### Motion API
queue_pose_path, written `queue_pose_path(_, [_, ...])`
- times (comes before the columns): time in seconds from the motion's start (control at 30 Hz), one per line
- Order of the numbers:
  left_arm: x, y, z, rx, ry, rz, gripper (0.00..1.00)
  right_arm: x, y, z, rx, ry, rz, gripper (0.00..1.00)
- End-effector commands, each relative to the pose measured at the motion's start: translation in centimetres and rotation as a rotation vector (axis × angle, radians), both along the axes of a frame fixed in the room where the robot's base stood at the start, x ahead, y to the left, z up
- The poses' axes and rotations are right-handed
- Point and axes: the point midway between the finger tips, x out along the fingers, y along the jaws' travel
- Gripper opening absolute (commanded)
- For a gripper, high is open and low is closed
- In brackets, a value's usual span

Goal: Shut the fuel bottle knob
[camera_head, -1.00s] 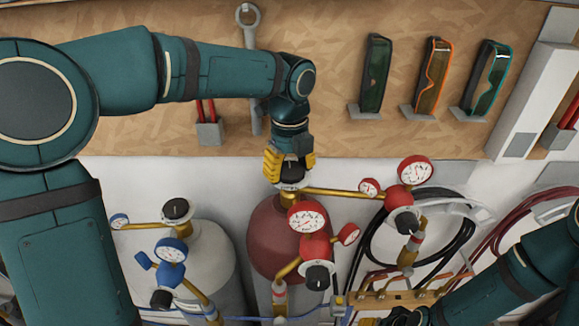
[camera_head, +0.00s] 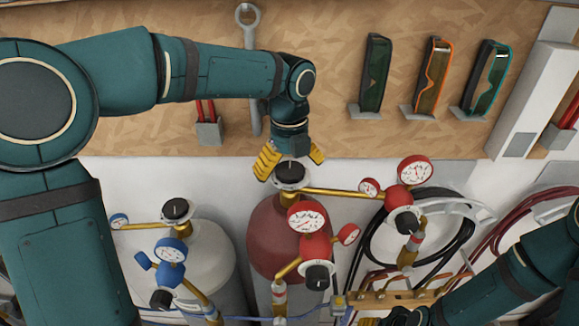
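The dark red fuel bottle (camera_head: 272,238) stands at the lower middle. Its black top knob (camera_head: 290,173) sits on the valve above the bottle. My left gripper (camera_head: 289,163) is just above this knob, with its yellow fingers spread open to either side and apart from the knob. Red gauges (camera_head: 307,217) and brass pipe are fitted to the bottle's valve. A second black knob (camera_head: 318,275) is on the regulator in front. Only a dark part of my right arm's end (camera_head: 408,316) shows at the bottom edge; its fingers cannot be made out.
A grey bottle (camera_head: 205,257) with blue gauges (camera_head: 171,251) and a black knob (camera_head: 176,209) stands to the left. Another red gauge (camera_head: 415,171) and coiled black hose are to the right. A wrench (camera_head: 249,60) and goggles (camera_head: 375,75) hang on the board behind.

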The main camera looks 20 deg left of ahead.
Motion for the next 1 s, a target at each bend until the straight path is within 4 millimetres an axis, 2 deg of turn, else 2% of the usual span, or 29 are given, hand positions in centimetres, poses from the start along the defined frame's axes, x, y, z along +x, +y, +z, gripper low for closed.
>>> queue_pose_path(0.23, [0.0,0.0,0.2,0.000,-0.003,0.001,0.98,0.0,0.0,0.0,0.000,0.000,0.000,0.47])
queue_pose_path(0.37, [0.1,0.0,1.2,-0.001,-0.005,0.001,0.98,0.0,0.0,0.0,0.000,0.000,0.000,0.47])
queue_pose_path(0.8, [0.1,-0.1,9.4,-0.002,-0.004,0.000,0.98,0.0,0.0,0.0,0.000,0.000,0.000,0.47])
queue_pose_path(1.0, [0.1,-0.1,11.6,-0.001,-0.002,0.000,0.98,0.0,0.0,0.0,0.000,0.000,0.000,0.47])
